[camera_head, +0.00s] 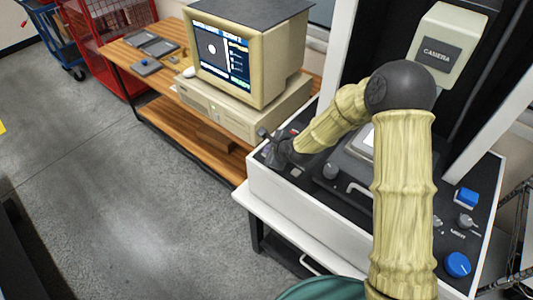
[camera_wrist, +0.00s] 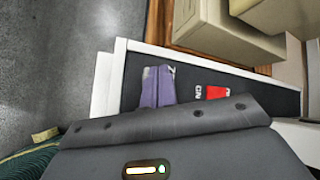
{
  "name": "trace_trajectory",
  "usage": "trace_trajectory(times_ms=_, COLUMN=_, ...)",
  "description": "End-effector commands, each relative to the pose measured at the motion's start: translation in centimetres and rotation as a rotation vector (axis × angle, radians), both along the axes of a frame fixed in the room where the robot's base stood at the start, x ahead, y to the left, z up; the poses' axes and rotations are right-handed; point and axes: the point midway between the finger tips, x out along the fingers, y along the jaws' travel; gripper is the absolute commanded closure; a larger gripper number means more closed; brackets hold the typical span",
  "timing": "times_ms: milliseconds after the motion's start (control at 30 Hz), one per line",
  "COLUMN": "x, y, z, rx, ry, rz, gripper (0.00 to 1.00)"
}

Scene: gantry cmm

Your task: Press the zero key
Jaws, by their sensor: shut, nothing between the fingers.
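My gripper (camera_head: 268,140) is shut and empty at the near left end of the measuring machine's black control panel (camera_head: 310,185). Its closed fingers also show in the wrist view (camera_wrist: 158,72), over the dark panel strip. A small pale key-like patch (camera_head: 296,172) lies on the panel just below my gripper in the head view. I cannot read a zero label on it. A red switch (camera_wrist: 216,92) with white ON lettering sits to the right of my fingers in the wrist view. My gripper and wrist hide part of the panel, and contact with it cannot be told.
A beige computer (camera_head: 240,55) stands on a wooden bench (camera_head: 150,100) behind the panel. The panel also carries a blue knob (camera_head: 457,264), a blue button (camera_head: 466,197) and a grey joystick (camera_head: 465,221). The camera column (camera_head: 440,48) rises at the right. Open floor lies left.

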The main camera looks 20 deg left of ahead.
Motion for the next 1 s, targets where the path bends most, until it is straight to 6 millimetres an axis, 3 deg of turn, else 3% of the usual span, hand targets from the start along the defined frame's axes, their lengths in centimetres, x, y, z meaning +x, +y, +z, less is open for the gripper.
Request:
trace_trajectory(times_ms=633, x=0.0, y=0.0, z=-0.4, rx=0.0, ry=0.001, rz=0.001, gripper=1.0)
trace_trajectory(times_ms=1000, x=0.0, y=0.0, z=1.2, rx=0.0, ry=0.0, rz=0.0, gripper=1.0)
